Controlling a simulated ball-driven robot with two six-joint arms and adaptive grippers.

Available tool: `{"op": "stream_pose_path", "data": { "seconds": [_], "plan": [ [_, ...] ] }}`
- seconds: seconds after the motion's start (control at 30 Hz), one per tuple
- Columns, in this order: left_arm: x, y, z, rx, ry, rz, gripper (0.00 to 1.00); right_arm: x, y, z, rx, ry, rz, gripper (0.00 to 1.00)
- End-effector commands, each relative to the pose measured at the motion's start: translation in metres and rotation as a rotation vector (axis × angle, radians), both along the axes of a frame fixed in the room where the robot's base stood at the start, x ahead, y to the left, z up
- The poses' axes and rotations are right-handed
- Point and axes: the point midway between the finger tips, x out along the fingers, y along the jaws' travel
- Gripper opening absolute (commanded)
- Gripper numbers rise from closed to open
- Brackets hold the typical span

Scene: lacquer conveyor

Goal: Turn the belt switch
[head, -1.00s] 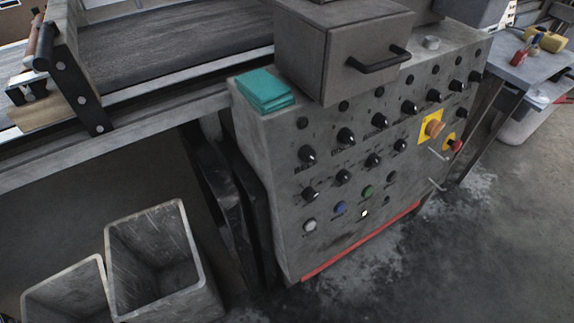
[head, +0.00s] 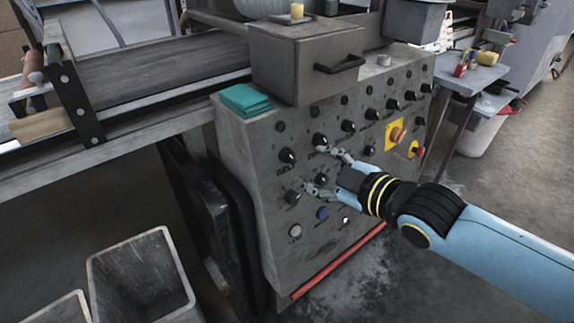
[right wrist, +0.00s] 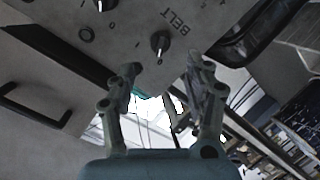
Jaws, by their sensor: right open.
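The belt switch is a black knob with a white pointer line (right wrist: 160,42), with the word BELT printed beside it in the right wrist view. It appears to be the leftmost knob of the upper knob row on the grey control panel (head: 288,155) in the head view. My right gripper (head: 313,168) is open and empty in front of the panel's left part. In the right wrist view, its two fingers (right wrist: 164,66) are spread wide, with the knob showing beyond and between their tips. The knob looks apart from the fingers. My left gripper is out of view.
Other knobs sit close by, including one at the upper finger (head: 320,139). A grey box with a black handle (head: 300,65) and a teal cloth stack (head: 244,99) rest on top of the panel. A red emergency button (head: 416,150) is at right. Grey bins stand lower left.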

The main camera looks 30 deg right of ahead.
Motion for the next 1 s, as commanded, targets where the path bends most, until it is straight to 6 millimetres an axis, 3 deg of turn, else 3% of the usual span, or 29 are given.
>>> {"op": "stream_pose_path", "data": {
  "seconds": [0.1, 0.33, 0.5, 0.77, 1.0],
  "plan": [
    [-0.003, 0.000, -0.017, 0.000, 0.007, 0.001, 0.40, 0.027, 0.001, -0.012, 0.003, -0.003, -0.002, 0.52],
    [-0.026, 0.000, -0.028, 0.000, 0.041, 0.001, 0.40, 0.064, 0.003, -0.022, 0.002, -0.001, -0.002, 0.52],
    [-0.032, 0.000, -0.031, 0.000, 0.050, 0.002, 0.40, 0.075, 0.004, -0.024, 0.002, 0.001, -0.001, 0.52],
    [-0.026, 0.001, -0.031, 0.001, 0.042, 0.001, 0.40, 0.076, 0.004, -0.024, 0.002, 0.001, -0.001, 0.52],
    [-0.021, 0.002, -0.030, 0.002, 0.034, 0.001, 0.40, 0.076, 0.004, -0.024, 0.001, 0.001, -0.001, 0.23]
  ]
}}
